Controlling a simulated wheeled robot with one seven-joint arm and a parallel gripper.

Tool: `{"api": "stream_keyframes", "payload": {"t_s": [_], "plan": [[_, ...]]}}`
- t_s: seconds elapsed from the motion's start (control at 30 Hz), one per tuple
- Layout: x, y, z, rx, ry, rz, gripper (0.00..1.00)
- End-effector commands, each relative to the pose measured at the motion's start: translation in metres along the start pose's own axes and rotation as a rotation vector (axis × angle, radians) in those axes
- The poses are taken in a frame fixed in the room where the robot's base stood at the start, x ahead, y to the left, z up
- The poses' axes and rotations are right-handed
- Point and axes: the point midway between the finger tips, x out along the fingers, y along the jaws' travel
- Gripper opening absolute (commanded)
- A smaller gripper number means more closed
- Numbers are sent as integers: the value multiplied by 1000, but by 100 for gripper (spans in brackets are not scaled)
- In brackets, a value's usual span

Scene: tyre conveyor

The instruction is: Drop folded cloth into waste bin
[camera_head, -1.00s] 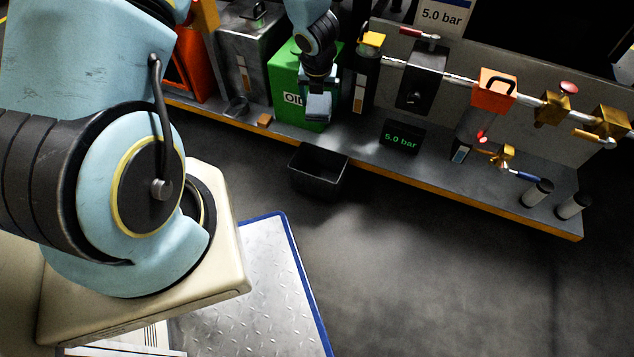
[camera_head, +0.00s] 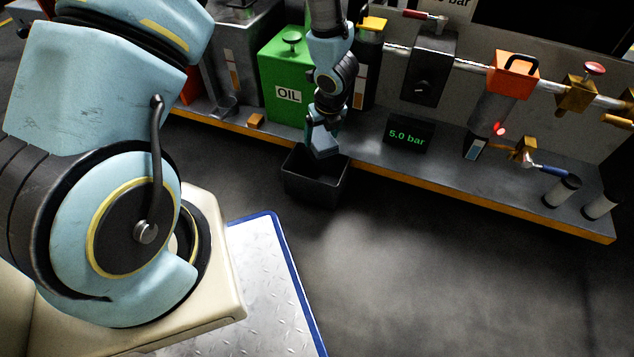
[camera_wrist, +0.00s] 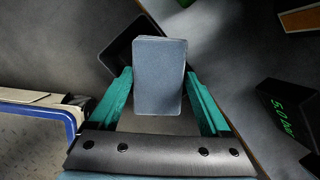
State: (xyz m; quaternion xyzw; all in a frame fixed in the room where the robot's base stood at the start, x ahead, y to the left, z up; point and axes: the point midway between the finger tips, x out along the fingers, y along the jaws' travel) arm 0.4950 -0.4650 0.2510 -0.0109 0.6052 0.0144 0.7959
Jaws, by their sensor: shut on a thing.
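The folded cloth (camera_wrist: 158,78) is a grey-blue flat rectangular block. In the wrist view it sits between the two green fingers of my gripper (camera_wrist: 160,95), which is shut on it. In the head view the cloth (camera_head: 323,146) hangs below my gripper (camera_head: 322,132), over the back part of the waste bin. The waste bin (camera_head: 316,190) is a black open-topped box in front of the bench's front edge. In the wrist view the bin (camera_wrist: 122,50) lies beyond the cloth, which hides part of its opening. The bin's floor looks dark.
The bench (camera_head: 450,180) with an orange front edge runs behind the bin. A green oil can (camera_head: 285,80) stands left of my gripper. A display reading 5.0 bar (camera_head: 407,135) stands to the right. The grey floor right of the bin is clear.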

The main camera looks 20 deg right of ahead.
Motion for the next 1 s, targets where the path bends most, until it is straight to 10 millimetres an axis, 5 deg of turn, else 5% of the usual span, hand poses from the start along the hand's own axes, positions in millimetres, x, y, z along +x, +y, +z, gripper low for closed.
{"api": "stream_keyframes", "payload": {"t_s": [0.1,0.43,0.47,0.5,0.63,1.0], "plan": [[14,0,-4,0,0,0,29],[16,0,-4,1,0,-1,29],[16,0,-4,1,0,-1,83],[16,0,-4,1,0,0,87],[16,0,-4,1,0,0,100],[2,0,-4,0,0,-1,100]]}}
